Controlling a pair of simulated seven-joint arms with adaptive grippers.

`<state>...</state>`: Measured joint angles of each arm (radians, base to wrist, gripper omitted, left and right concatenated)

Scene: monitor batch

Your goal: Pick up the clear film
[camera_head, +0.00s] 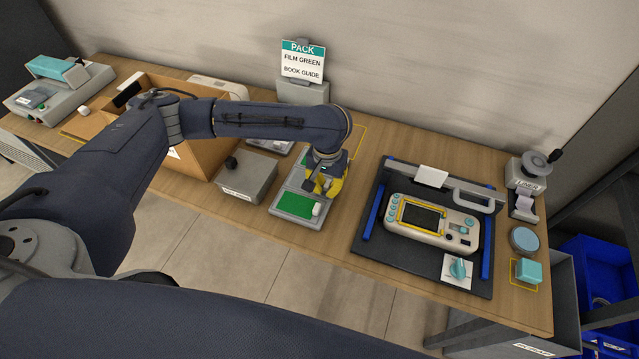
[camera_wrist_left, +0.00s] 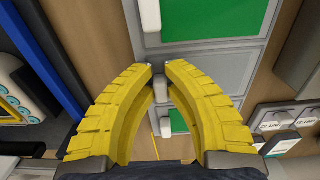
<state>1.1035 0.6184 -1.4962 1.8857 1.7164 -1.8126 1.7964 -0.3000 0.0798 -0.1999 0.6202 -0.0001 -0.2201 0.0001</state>
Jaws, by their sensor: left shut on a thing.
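A grey film tray (camera_head: 290,212) lies near the table's front edge, with a green film (camera_head: 293,204) and a white tab at its near end. My left gripper (camera_head: 319,192) points down over the tray's middle. In the left wrist view, its yellow fingertips (camera_wrist_left: 158,68) close around a small pale tab (camera_wrist_left: 158,88) at the grey middle part of the tray. The tab seems to belong to the clear film, whose sheet I cannot make out against the grey. The green film with its white tab lies beyond the fingertips there. My right gripper is not in view.
A grey box (camera_head: 247,182) and an open cardboard box (camera_head: 205,150) stand left of the tray. A dark mat (camera_head: 380,250) with a handheld device (camera_head: 433,222) lies to the right. A sign (camera_head: 302,62) stands behind, reading PACK, FILM GREEN, BOOK GUIDE.

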